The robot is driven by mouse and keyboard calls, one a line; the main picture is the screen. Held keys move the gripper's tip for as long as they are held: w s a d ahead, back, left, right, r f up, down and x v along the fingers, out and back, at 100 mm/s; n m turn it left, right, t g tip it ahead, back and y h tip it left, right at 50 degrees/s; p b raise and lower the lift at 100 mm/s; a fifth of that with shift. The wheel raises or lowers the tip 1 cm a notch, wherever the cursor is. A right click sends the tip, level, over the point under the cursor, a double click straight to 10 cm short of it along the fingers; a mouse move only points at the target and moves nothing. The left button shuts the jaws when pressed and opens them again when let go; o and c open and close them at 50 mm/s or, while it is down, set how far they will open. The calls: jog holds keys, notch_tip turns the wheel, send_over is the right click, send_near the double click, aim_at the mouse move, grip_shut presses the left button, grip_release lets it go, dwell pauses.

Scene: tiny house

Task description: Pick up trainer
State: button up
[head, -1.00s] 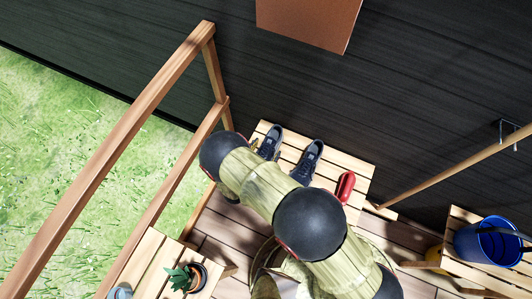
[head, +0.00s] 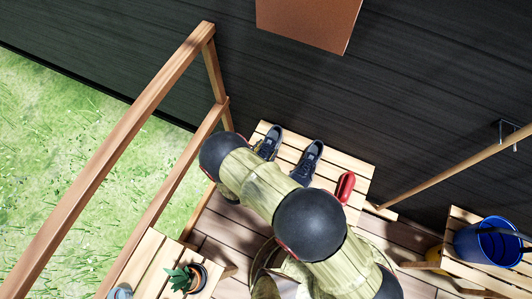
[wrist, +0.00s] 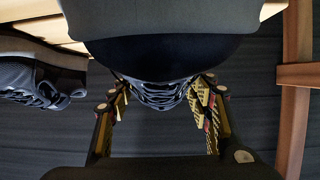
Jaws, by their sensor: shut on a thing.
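Two dark blue trainers with pale soles show on a slatted wooden bench (head: 335,178) against the dark wall. The left trainer (head: 270,143) is near the railing, and the right trainer (head: 308,160) is beside it. In the wrist view my gripper (wrist: 160,93) is shut on a trainer (wrist: 165,52), one finger on each side of it; it appears to be the left one. The other trainer (wrist: 38,82) lies apart at the left edge of that view. In the head view my arm hides the gripper. I cannot tell whether the held trainer is clear of the bench.
A red object (head: 345,186) lies on the bench right of the trainers. A wooden railing (head: 160,105) stands left. A potted plant (head: 188,278) is at the front left. A blue bucket (head: 487,243) and a slanting pole (head: 450,165) are at right.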

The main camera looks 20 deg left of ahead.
jog(key=shift+c, duration=0.8)
jog(key=shift+r, duration=0.1)
